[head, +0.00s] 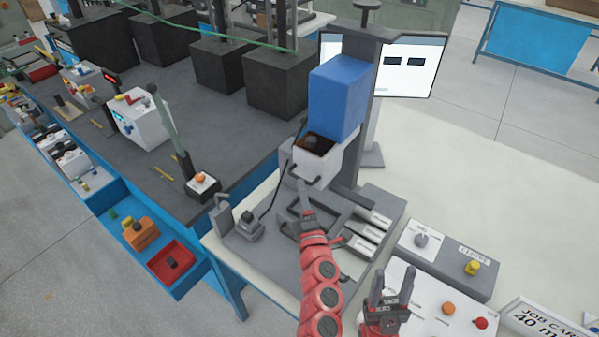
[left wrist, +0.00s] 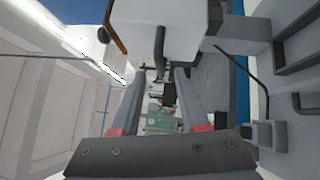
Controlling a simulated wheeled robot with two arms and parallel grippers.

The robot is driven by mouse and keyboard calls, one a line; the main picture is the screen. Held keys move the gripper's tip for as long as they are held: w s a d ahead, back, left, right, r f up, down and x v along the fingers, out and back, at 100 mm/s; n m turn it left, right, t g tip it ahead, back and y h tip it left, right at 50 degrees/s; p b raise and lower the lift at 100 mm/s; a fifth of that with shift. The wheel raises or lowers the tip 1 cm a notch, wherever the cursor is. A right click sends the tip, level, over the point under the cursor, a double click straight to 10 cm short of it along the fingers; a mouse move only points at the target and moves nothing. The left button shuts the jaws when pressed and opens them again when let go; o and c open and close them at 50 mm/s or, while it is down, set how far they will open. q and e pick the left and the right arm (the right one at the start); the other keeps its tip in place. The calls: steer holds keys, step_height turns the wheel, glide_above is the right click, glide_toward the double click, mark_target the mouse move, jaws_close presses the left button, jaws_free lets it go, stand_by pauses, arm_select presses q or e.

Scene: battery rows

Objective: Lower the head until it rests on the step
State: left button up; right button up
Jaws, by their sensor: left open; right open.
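The machine head, a blue block (head: 338,98) with a white lower housing (head: 317,165), is held on a grey column above a dark grey base. A dark bent handle (head: 288,162) shows at the housing's left side. The housing also fills the top of the left wrist view (left wrist: 175,22). My left gripper (head: 304,186) is just below the housing; in the left wrist view its fingers (left wrist: 161,70) are apart with nothing held between them. My right gripper (head: 391,285) is open and empty, pointing up above the control panel. I cannot make out the step clearly below the head.
The grey base (head: 383,205) has several light slots at its right. A screen (head: 412,80) is behind. A small grey fixture (head: 240,228) stands left.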

mark_target(299, 177)
arm_select(q)
steer(key=shift+w+a+r+p, duration=0.15)
steer(key=shift+w+p, duration=0.1)
steer(key=shift+w, duration=0.55)
steer(key=shift+w+a+r+p, duration=0.1)
steer(key=shift+w+a+p, duration=0.1)
steer(key=shift+w, duration=0.55)
steer(key=shift+w+a+r+p, duration=0.1)
steer(key=shift+w+p, duration=0.15)
steer(key=shift+w, duration=0.55)
jaws_close()
